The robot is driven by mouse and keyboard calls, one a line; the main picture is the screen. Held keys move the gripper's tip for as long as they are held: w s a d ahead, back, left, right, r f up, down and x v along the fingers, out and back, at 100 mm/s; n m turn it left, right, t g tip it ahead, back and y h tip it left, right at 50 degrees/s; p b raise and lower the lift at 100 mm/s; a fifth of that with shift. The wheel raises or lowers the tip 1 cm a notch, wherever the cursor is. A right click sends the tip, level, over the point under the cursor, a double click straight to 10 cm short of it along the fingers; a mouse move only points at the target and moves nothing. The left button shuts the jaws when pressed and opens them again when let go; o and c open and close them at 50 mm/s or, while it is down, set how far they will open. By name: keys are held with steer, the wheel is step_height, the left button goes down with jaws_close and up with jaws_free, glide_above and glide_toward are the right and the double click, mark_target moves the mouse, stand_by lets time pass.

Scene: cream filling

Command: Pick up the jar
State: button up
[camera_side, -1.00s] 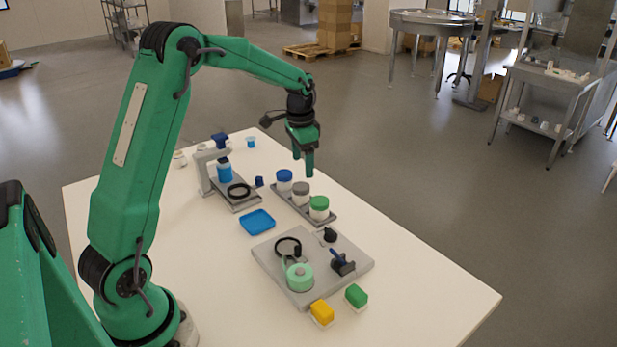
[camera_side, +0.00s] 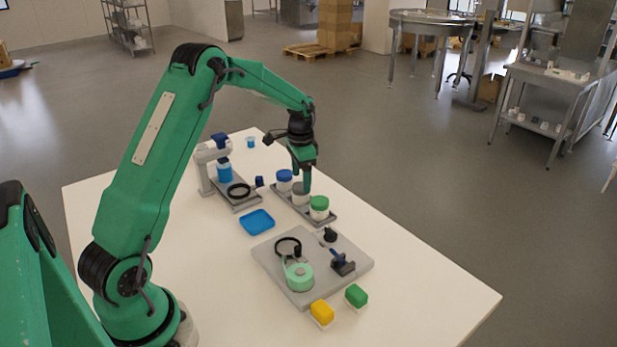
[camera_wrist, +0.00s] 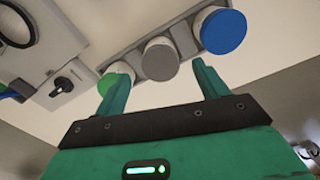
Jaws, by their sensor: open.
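Three white jars stand in a row on a narrow grey tray (camera_side: 327,217): one with a blue lid (camera_side: 284,176), one with a grey lid (camera_side: 298,188), one with a green lid (camera_side: 319,203). My gripper (camera_side: 303,188) is open and empty, pointing down over the middle of the row. In the wrist view my gripper (camera_wrist: 158,78) has the grey lid (camera_wrist: 160,60) between and beyond its fingertips. The blue lid (camera_wrist: 223,31) is beyond the right finger. The green lid (camera_wrist: 106,82) is partly hidden by the left finger. Contact with a jar cannot be told.
A grey fixture board (camera_side: 270,262) with a mint-green round part (camera_side: 299,276) lies in front of the tray. A filling stand (camera_side: 203,170), a blue tray (camera_side: 257,222), and yellow (camera_side: 322,311) and green (camera_side: 356,295) blocks are nearby. The table's right front is clear.

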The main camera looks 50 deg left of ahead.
mark_target(301, 186)
steer(key=shift+f, duration=0.1)
steer(key=shift+f, duration=2.5)
steer(key=shift+c, duration=0.2)
steer(key=c, duration=1.1)
